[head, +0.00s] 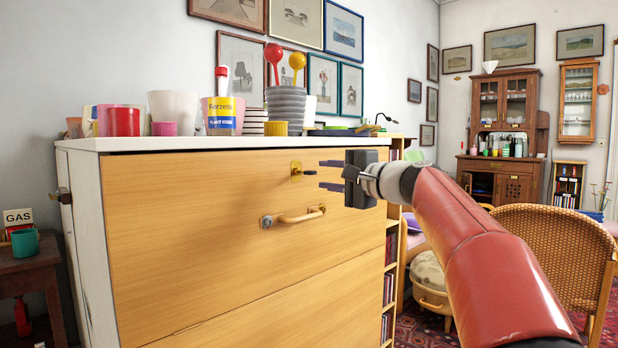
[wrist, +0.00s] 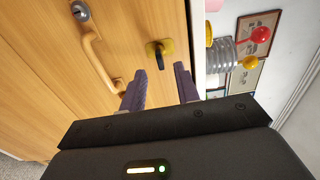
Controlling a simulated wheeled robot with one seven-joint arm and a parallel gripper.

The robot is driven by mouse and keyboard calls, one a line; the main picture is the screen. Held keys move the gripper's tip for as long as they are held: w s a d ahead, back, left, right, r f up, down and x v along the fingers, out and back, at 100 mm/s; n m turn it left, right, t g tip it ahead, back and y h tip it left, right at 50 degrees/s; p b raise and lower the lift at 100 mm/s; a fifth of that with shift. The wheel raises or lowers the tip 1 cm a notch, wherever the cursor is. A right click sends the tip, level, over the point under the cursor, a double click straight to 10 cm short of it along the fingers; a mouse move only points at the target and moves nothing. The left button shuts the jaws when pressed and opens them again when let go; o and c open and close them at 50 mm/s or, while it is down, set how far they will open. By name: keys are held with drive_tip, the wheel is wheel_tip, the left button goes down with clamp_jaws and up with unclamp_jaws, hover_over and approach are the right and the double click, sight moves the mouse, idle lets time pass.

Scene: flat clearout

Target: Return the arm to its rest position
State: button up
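My red arm (head: 470,255) reaches in from the lower right and is stretched out toward the wooden chest of drawers (head: 190,240). My gripper (head: 322,175) is in front of the top drawer, just right of a brass lock plate with a dark key or knob (head: 296,171). In the wrist view its two purple-grey fingers (wrist: 155,80) are apart with nothing between them. The lock plate (wrist: 160,52) shows just beyond the fingertips; I cannot tell whether they touch it.
A wooden bar handle (head: 295,217) sticks out below the lock. Cups, pots and a yellow tin (head: 221,118) crowd the chest top (head: 130,143). A wicker chair (head: 555,255) stands right of my arm. A small table (head: 35,270) with a green mug is at the left.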

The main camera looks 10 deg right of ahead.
drive_tip(key=s+a+f+n+g+h+p, duration=0.1)
drive_tip(key=s+a+f+n+g+h, duration=0.15)
drive_tip(key=s+f, duration=0.5)
drive_tip(key=s+a+f+n+g+h, duration=0.2)
drive_tip(key=s+a+f, duration=0.1)
drive_tip(key=s+f, duration=0.4)
drive_tip(key=s+d+f+n+g+h+p, duration=0.1)
drive_tip(key=s+d+f+n+g+h, duration=0.1)
drive_tip(key=s+f, duration=0.8)
drive_tip(key=s+d+f+n+g+h, duration=0.2)
drive_tip(key=s+d+f+n+h, duration=0.1)
drive_tip(key=s+f, duration=0.7)
drive_tip(key=s+n+h, duration=0.1)
drive_tip(key=s, duration=0.2)
drive_tip(key=shift+d+p, duration=0.2)
drive_tip(key=shift+p, duration=0.15)
drive_tip(key=shift+s+g, duration=0.1)
drive_tip(key=shift+g, duration=0.15)
